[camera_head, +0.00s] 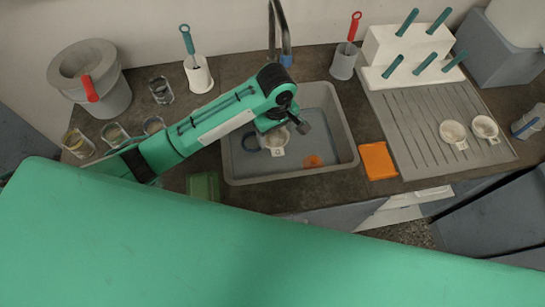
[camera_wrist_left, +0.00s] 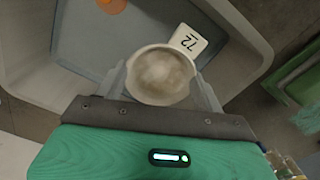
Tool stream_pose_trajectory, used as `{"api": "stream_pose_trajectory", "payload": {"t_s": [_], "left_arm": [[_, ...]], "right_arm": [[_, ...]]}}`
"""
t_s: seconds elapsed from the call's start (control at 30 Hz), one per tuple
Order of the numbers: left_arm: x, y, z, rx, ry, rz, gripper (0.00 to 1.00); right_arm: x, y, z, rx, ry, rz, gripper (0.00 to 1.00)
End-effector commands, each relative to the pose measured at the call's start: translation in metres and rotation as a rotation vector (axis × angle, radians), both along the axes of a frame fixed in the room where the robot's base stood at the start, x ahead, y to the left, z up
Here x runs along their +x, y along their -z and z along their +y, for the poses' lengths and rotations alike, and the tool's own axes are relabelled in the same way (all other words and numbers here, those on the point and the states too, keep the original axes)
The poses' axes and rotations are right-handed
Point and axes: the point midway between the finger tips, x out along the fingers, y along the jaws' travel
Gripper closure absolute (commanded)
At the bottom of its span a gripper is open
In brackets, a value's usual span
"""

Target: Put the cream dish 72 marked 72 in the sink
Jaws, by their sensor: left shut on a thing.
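The cream dish 72 (camera_wrist_left: 160,76), with a tab marked 72, is between the fingers of my left gripper (camera_wrist_left: 162,90) in the left wrist view. In the head view the dish (camera_head: 277,140) shows under my left gripper (camera_head: 284,128), over the sink (camera_head: 228,160). The gripper is shut on the dish. The grey sink also fills much of the left wrist view (camera_wrist_left: 240,40). I cannot tell the dish's exact height above the sink floor. My right gripper is not in view.
An orange round thing (camera_head: 313,161) and a dark ring (camera_head: 250,143) lie in the sink. An orange pad (camera_head: 378,160) is right of it. Two cream dishes (camera_head: 453,134) (camera_head: 484,128) sit on the drainboard (camera_head: 410,120). The tap (camera_head: 286,35) stands behind the sink. Several glass jars (camera_head: 115,133) stand left.

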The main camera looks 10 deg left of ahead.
Motion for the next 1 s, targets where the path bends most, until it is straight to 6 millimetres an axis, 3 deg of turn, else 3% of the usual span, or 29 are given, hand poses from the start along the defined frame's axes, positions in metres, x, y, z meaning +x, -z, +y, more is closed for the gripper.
{"api": "stream_pose_trajectory", "payload": {"t_s": [0.2, 0.43, 0.7, 1.0], "left_arm": [[-0.001, 0.06, 0.002, 0.005, -0.002, 0.005, 0.55], [-0.001, 0.117, 0.001, 0.004, -0.001, 0.003, 0.55], [0.0, 0.144, 0.0, 0.001, 0.0, 0.0, 0.55], [0.0, 0.179, 0.001, 0.001, 0.0, 0.0, 0.55]], "right_arm": [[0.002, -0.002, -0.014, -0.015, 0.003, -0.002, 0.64], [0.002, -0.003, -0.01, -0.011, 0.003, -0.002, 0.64], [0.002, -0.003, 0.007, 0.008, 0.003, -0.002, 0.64], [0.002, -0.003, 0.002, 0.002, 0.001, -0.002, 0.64]]}}
